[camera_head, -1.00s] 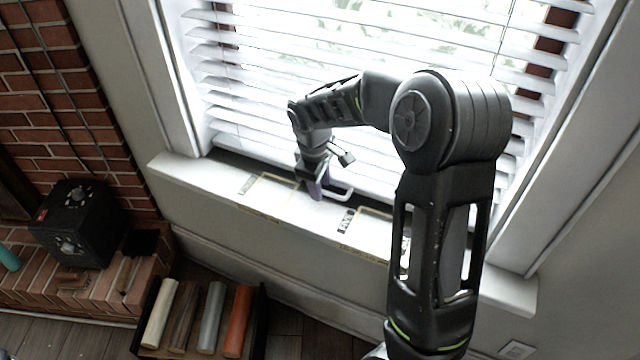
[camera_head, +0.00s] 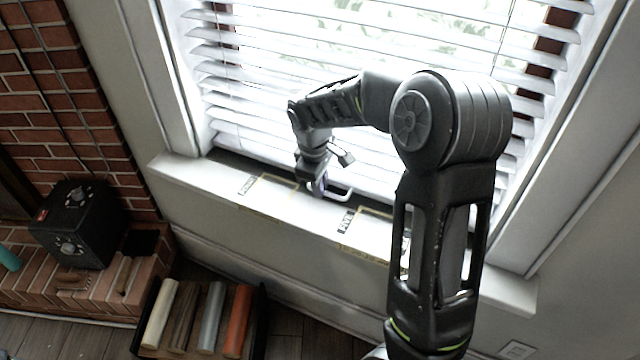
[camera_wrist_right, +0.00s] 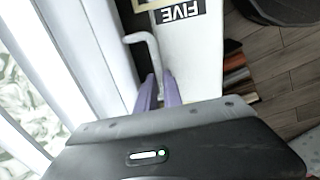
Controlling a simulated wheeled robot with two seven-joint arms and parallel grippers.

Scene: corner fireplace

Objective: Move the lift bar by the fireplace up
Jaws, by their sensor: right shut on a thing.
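The white lift bar (camera_head: 341,194) is a bent handle at the bottom edge of the window blind, low over the sill. It also shows in the right wrist view (camera_wrist_right: 151,48), running down between the fingers. My right gripper (camera_head: 318,189) reaches down to its left end in the head view. Its purple fingers also show in the right wrist view (camera_wrist_right: 160,86), shut on the bar. The gripped part is mostly hidden by the fingers. My left gripper is not in view.
The white blind (camera_head: 270,125) covers the window. The sill (camera_head: 215,187) carries labels, one reading FIVE (camera_wrist_right: 180,11). A black box (camera_head: 75,225) stands on the brick hearth (camera_head: 55,291) at left. A crate (camera_head: 262,312) of coloured rolls is on the floor.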

